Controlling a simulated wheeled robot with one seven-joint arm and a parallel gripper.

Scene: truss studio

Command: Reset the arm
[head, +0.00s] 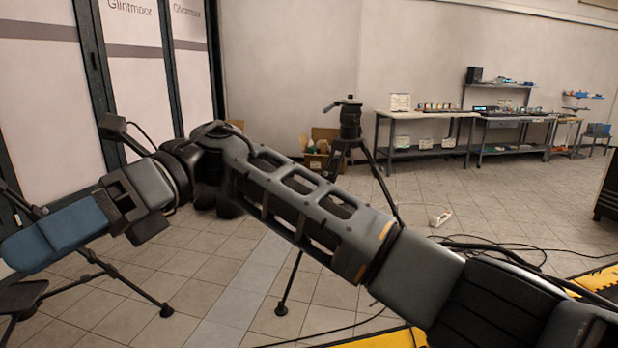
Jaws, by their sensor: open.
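My arm (310,205) crosses the head view from the lower right corner up to a dark joint left of centre, then bends down to the left. My gripper (52,238) is at the far left end, seen from the side, with a grey body and a blunt blue-grey end. It is open, and I see nothing held in it. The gap between its fingers is hard to make out from this side. The gripper is up in the air, in front of dark stand legs on the floor.
A black tripod (350,125) stands behind my arm, with a cardboard box (318,150) beyond it. Workbenches (425,115) with equipment line the back wall. Cables (490,243) and a power strip (440,218) lie on the tiled floor at right. Pale panels (140,75) stand at left.

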